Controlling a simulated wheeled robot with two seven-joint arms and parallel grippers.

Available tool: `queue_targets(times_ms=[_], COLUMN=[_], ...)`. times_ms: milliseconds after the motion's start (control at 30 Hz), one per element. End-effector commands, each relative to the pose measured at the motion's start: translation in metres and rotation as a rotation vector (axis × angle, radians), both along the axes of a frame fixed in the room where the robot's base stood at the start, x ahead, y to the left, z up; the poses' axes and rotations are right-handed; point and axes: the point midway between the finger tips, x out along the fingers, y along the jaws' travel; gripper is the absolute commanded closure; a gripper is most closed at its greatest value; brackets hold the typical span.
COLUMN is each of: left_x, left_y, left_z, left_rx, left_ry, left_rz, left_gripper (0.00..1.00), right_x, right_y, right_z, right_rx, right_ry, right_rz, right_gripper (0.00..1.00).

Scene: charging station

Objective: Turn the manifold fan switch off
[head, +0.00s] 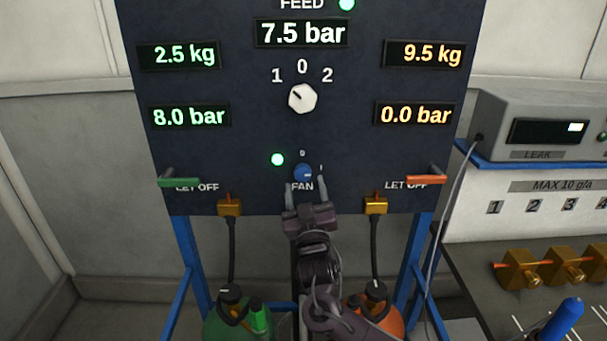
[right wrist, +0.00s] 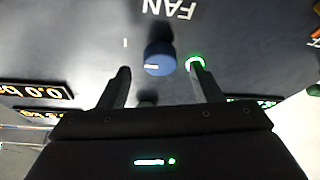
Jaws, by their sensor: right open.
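The fan switch (head: 303,172) is a small round blue knob on the dark panel, above the word FAN. A 0 is printed above it and a 1 to its upper right. In the right wrist view the blue knob (right wrist: 159,58) has a white mark towards the side of the 1. A green lamp (head: 278,160) beside it is lit; the lamp also shows in the right wrist view (right wrist: 195,63). My right gripper (head: 305,187) is open in front of the panel, its fingers on either side of the knob; I cannot tell whether they touch it. My left gripper is out of view.
A white selector knob (head: 302,98) sits higher on the panel. A green lever (head: 180,181) and an orange lever (head: 426,179) stick out at the sides. Brass fittings with hoses hang below, above a green and an orange bottle. A leak meter (head: 545,125) stands at right.

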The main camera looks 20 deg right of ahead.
Motion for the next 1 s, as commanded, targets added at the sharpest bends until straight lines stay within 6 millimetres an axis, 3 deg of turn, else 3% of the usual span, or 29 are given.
queue_targets(times_ms=[100,200,400,567,900,1000], left_x=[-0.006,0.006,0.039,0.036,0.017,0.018], left_y=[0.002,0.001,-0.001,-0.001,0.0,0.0], left_z=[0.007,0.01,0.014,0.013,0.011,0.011], left_rx=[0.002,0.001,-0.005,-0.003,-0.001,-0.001], left_ry=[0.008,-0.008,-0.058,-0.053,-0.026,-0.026], left_rz=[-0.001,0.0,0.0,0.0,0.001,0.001], left_gripper=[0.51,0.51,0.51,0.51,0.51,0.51], right_x=[0.017,0.025,0.031,0.031,0.03,0.03], right_y=[-0.003,-0.005,-0.006,-0.006,-0.005,-0.006], right_z=[0.009,0.011,0.012,0.012,0.012,0.012], right_rx=[-0.001,-0.001,0.0,0.001,0.001,0.0], right_ry=[0.0,0.001,0.003,0.003,0.003,0.002], right_rz=[-0.003,-0.001,0.0,0.0,0.0,0.0], right_gripper=[0.41,0.41,0.41,0.41,0.86,0.86])
